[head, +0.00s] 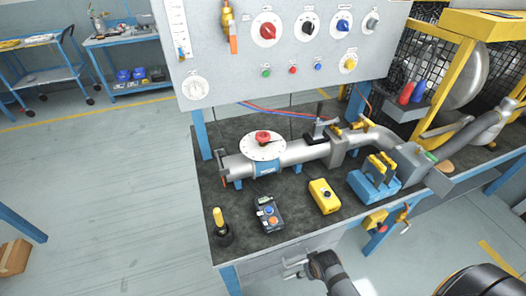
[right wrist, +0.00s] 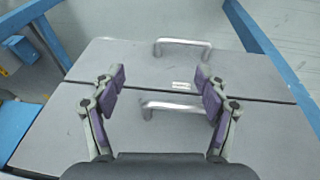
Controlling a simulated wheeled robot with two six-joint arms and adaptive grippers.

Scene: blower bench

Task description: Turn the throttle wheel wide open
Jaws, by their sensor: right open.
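A small red wheel (head: 263,136) sits at the middle of a round white dial plate (head: 262,152) on the grey pipe (head: 303,152), on the dark bench top. Marks on the dial are too small to read. My right gripper (head: 288,268) is in front of the bench's front edge, well apart from the wheel. In the right wrist view it is open (right wrist: 160,92), with nothing between its purple-padded fingers. Two grey drawer fronts with metal handles (right wrist: 182,44) show beyond it. My left gripper is not in view.
A yellow-topped tool (head: 220,222), a dark control box (head: 267,213) and a yellow box (head: 324,196) stand along the bench's front. A blue device (head: 373,183) stands to their right. A knob panel (head: 275,60) rises behind the pipe.

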